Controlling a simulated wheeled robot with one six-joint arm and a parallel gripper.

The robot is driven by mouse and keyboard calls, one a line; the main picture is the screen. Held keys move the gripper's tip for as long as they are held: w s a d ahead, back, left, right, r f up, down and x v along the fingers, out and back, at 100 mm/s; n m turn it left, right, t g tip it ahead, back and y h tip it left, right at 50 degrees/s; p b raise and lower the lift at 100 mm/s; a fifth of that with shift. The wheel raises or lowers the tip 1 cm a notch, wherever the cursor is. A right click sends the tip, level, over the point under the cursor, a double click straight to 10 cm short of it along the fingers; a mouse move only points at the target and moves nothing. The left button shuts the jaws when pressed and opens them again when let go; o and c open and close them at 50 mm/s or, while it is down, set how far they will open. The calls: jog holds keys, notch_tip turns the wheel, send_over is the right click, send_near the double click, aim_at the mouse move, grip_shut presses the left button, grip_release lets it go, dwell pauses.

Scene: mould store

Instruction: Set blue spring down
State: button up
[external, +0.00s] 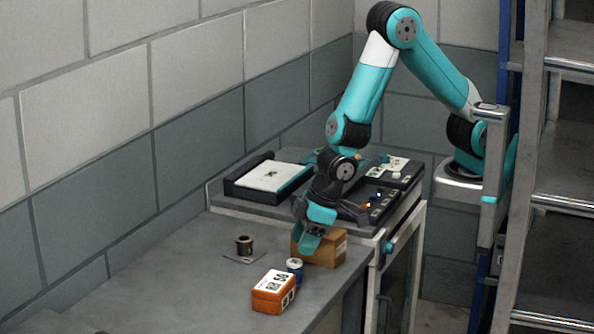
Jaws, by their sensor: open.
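A small upright blue piece with a pale top (294,269), which looks like the blue spring, stands on the grey bench right behind the orange box. Its coils are too small to make out. My gripper (307,245) is open, with its teal fingers pointing down just above and behind the blue piece, in front of the cardboard box. I see no thing between the fingers. Whether a fingertip touches the blue piece or the cardboard box I cannot tell.
An orange box with white labels (273,291) sits in front of the blue piece. A brown cardboard box (326,250) stands behind it. A dark spool (244,245) is to the left. Trays (268,180) lie at the back. The bench's left front is clear.

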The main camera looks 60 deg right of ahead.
jog(key=s+d+r+g, duration=0.1)
jog(key=s+d+r, duration=0.4)
jog(key=d+r, duration=0.3)
jog(key=s+d+r+g+y, duration=0.1)
jog(key=s+d+r+g, duration=0.1)
jog(key=s+d+r, duration=0.4)
jog(key=d+r, duration=0.3)
jog(key=r, duration=0.3)
jog(key=shift+s+d+m+g, duration=0.25)
jog(key=shift+d+m+g, duration=0.05)
jog(key=shift+m, duration=0.1)
